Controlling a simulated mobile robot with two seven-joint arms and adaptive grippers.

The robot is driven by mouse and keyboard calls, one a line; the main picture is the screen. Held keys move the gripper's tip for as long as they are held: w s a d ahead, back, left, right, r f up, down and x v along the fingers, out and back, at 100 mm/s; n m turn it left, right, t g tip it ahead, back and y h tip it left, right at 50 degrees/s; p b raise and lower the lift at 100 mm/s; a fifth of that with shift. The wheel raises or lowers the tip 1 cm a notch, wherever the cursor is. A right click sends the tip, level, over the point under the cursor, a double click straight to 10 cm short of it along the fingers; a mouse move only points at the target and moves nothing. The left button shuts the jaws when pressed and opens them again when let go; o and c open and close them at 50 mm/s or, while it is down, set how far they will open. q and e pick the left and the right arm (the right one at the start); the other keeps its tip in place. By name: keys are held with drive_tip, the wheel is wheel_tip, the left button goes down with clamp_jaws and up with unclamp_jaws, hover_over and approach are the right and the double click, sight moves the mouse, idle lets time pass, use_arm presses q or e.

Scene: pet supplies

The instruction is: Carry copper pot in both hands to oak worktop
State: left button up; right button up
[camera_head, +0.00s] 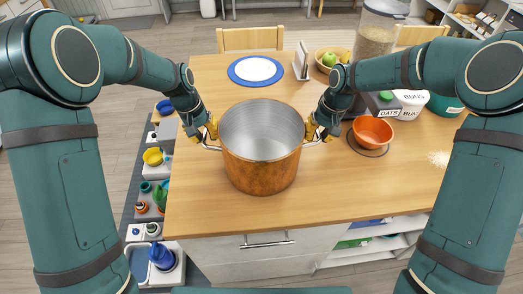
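The copper pot (260,172) is upright and empty, with a silvery inside and a handle on each side. It is over the front part of the oak worktop (340,195); I cannot tell whether its base touches the wood. My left gripper (211,134) has its yellow fingers closed at the pot's left handle. My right gripper (313,133) has its yellow fingers closed at the right handle. The fingers partly hide both handles.
A blue-rimmed plate (256,70), a white upright stand (301,61) and a fruit bowl (329,61) are behind. White boxes (408,103) stand at the right. The worktop's front left is clear.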

use_arm(q)
clamp_jaws()
use_arm(e)
clamp_jaws()
use_arm(q)
drive_tip(key=shift+w+r, duration=0.1)
drive_tip(key=shift+r, duration=0.2)
use_arm(e)
drive_tip(key=shift+w+r, duration=0.1)
drive_tip(key=shift+r, duration=0.2)
